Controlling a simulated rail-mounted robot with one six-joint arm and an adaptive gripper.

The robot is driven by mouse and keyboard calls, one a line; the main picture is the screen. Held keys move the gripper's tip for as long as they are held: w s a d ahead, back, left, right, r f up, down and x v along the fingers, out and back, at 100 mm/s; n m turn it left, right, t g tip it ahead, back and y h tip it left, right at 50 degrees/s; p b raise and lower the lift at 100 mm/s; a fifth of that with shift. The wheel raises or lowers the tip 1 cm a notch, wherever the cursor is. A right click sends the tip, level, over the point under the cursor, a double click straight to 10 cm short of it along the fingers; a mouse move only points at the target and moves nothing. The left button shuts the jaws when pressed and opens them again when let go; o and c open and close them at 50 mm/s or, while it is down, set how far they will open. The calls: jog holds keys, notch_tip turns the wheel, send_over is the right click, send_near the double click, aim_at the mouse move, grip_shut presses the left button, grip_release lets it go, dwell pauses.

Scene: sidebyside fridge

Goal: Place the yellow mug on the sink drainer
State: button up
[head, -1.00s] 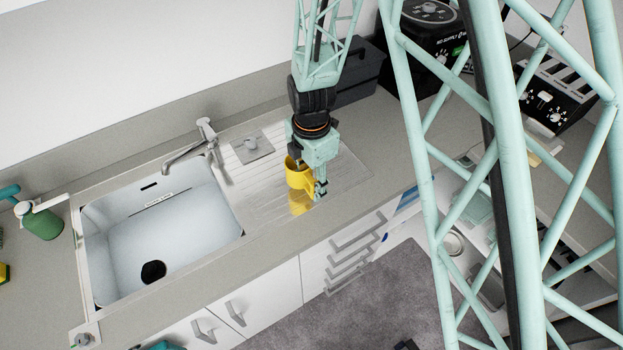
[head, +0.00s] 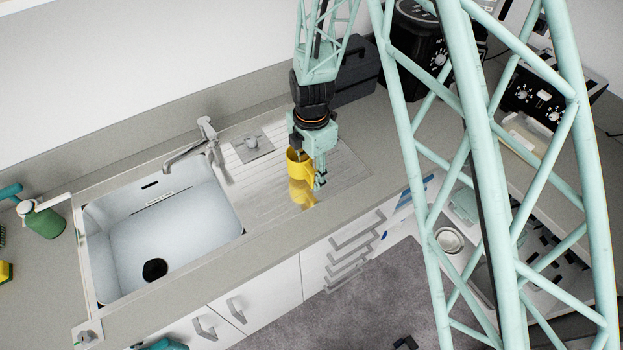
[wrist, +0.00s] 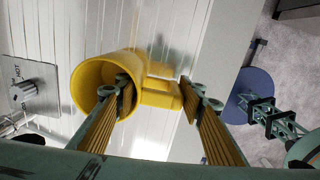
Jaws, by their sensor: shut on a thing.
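The yellow mug (head: 296,165) is over the ribbed metal sink drainer (head: 341,174), right of the basin. Its reflection shows just below it in the metal, and I cannot tell whether its base touches. My gripper (head: 319,179) is at the mug's right side. In the wrist view, the mug (wrist: 91,72) has its opening toward the camera and its handle toward the right finger. My gripper (wrist: 157,92) is shut on the mug, with the left finger in the opening and the right finger outside by the handle. The drainer (wrist: 180,35) lies behind it.
The sink basin (head: 175,235) and faucet (head: 205,140) are left of the mug. A small plate with a knob (head: 250,147) is behind it. A dark box (head: 357,77) and a black appliance (head: 425,40) stand at the back right. The drainer around the mug is clear.

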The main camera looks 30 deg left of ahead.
jog(key=shift+f, duration=1.2)
jog(key=shift+f, duration=0.2)
jog(key=o, duration=1.1)
jog(key=shift+r, duration=0.25)
jog(key=shift+r+b, duration=0.55)
jog(key=shift+r, duration=5.4)
